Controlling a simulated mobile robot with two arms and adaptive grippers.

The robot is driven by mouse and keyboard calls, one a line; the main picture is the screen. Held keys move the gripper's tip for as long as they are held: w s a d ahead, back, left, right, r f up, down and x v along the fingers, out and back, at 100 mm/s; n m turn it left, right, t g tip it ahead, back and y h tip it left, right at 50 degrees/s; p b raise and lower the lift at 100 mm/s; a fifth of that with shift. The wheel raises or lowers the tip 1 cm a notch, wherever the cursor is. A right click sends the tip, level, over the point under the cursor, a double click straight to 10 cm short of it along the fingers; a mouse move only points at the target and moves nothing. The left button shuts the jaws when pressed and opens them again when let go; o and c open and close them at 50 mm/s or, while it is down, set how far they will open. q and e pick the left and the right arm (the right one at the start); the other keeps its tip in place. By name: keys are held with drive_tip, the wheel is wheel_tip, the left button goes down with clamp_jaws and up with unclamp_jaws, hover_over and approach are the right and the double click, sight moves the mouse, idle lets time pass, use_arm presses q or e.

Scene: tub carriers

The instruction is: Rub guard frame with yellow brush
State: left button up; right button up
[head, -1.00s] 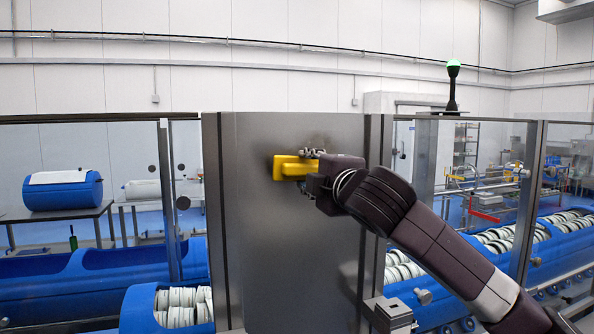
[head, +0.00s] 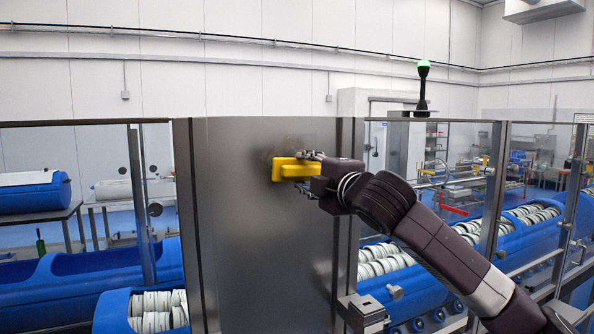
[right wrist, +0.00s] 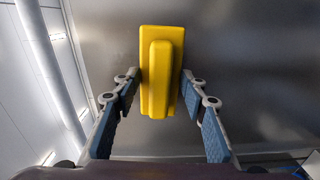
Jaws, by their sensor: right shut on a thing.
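The guard frame (head: 245,240) is a wide grey metal panel standing upright in front of me in the head view. A dark smudge (head: 290,146) shows on its upper part, just above the brush. The yellow brush (head: 296,171) is a flat block with a raised grip, and its flat side faces the panel. It appears to be against the metal, but I cannot clearly see the contact. My right gripper (head: 311,173) is shut on the brush's grip, with a finger on each side in the right wrist view (right wrist: 160,85). My left gripper is out of view.
Clear guard panes with metal posts flank the panel. Behind them are blue tubs (head: 70,285) holding white discs (head: 158,310). A black stalk with a green lamp (head: 423,70) stands at the upper right. A metal bracket (head: 362,308) juts out at the panel's lower right.

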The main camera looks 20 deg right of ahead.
drive_tip(key=shift+d, duration=1.1)
drive_tip(key=shift+w+d+p, duration=0.1)
drive_tip(key=shift+d+p, duration=0.65)
drive_tip(key=shift+d, duration=0.2)
drive_tip(key=a+r+p, duration=0.1)
drive_tip(key=a+r, duration=0.3)
drive_tip(key=a, duration=0.9)
drive_tip(key=d, duration=1.4)
drive_tip(key=shift+d, duration=0.3)
idle(1.5)
